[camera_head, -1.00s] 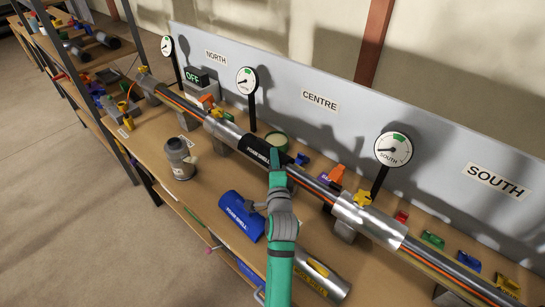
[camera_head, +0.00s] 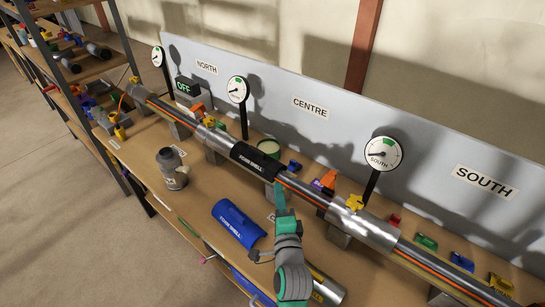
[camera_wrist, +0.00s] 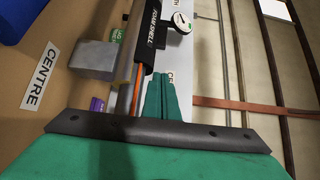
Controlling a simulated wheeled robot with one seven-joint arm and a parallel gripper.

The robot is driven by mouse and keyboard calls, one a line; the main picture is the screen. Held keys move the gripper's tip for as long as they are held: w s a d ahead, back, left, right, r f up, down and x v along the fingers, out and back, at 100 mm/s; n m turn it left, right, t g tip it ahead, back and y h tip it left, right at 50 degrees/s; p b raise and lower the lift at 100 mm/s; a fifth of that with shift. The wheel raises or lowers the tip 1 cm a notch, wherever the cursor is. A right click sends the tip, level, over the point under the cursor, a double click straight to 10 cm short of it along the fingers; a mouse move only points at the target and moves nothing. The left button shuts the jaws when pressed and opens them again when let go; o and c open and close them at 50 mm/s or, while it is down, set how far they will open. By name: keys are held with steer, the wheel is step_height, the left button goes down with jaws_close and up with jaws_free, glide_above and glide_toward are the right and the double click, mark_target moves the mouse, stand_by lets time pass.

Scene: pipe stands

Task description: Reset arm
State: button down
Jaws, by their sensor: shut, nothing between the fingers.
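My gripper (camera_head: 280,196) is green and shut, with nothing between its fingers. In the head view it stands above the bench in front of the pipe, near the right end of the black foam shell (camera_head: 258,160). In the wrist view the fingers of my gripper (camera_wrist: 162,98) lie together, with the black foam shell (camera_wrist: 147,30) beyond them on the pipe. I cannot tell from these views how far the fingertips are from the pipe.
The long pipe (camera_head: 310,192) runs across the bench on stands. A blue shell (camera_head: 238,222) and a grey canister (camera_head: 172,168) are on the bench before it. A shelf rack (camera_head: 117,95) stands at left.

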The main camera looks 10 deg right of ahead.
steer(key=s+a+f+n, duration=0.1)
steer(key=s+f+n, duration=0.1)
steer(key=s+f, duration=0.2)
steer(key=s+a+f+n+g, duration=0.1)
steer(key=s+f+n, duration=0.2)
steer(key=s, duration=0.6)
steer(key=s+a+f+n, duration=0.1)
steer(key=s+f+n, duration=0.2)
steer(key=s+f, duration=0.2)
steer(key=shift+s+f+g+h, duration=0.2)
steer(key=shift+s+g+h, duration=0.1)
steer(key=shift+s, duration=0.6)
steer(key=s+a+n, duration=0.2)
steer(key=s+n, duration=0.3)
steer(key=s, duration=0.5)
steer(key=s+a+n+g, duration=0.1)
steer(key=s+n, duration=0.4)
steer(key=s, duration=0.5)
steer(key=shift+s+a+r, duration=0.3)
steer(key=shift+a+r, duration=0.1)
steer(key=shift+a, duration=0.25)
